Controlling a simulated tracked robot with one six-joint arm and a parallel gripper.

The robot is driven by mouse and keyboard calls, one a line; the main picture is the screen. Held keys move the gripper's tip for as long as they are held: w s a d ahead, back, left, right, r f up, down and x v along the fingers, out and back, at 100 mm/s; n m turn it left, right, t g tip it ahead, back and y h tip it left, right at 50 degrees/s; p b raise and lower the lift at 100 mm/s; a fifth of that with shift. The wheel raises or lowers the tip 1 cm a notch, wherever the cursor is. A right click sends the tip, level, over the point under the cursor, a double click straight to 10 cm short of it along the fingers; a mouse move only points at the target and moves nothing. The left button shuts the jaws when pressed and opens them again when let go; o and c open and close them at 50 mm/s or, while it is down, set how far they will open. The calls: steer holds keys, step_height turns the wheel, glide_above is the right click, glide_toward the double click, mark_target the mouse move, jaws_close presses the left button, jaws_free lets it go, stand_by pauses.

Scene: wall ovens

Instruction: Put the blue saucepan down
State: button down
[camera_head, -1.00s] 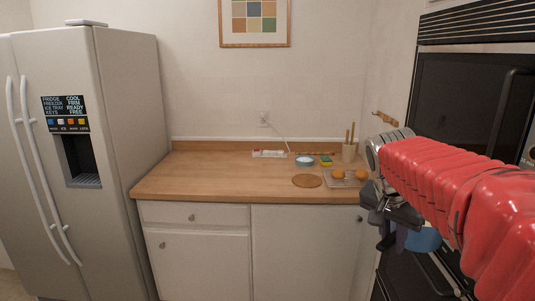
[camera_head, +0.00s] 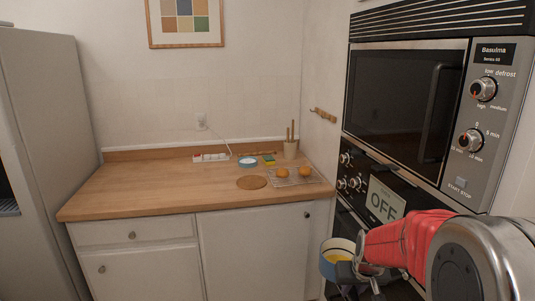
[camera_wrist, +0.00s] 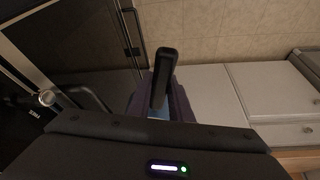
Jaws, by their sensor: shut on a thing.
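The blue saucepan (camera_head: 328,269) has a pale rim and something yellow inside. It hangs in the air in front of the ovens, lower than the counter top and to the right of the counter's front corner. My gripper (camera_head: 362,272) is shut on its handle. In the wrist view the black handle (camera_wrist: 164,72) sticks up between the fingers of my gripper (camera_wrist: 158,100), and most of the pan is hidden there. The wooden counter (camera_head: 150,190) stands to the left of the pan, apart from it.
On the counter are a round cork-coloured mat (camera_head: 251,182), a wire rack (camera_head: 300,180) with two orange round items, a small blue dish (camera_head: 247,162), a sponge (camera_head: 269,159), a utensil pot (camera_head: 290,149) and a power strip (camera_head: 210,157). The counter's left part is bare. Ovens (camera_head: 405,100) stand close on the right.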

steer(key=shift+d+f+n, duration=0.25)
steer(key=shift+f+n, duration=0.05)
steer(key=shift+f, duration=0.45)
steer(key=shift+a, duration=0.1)
steer(key=a, duration=0.7)
steer(key=shift+a, duration=0.25)
steer(key=shift+w+d, duration=0.1)
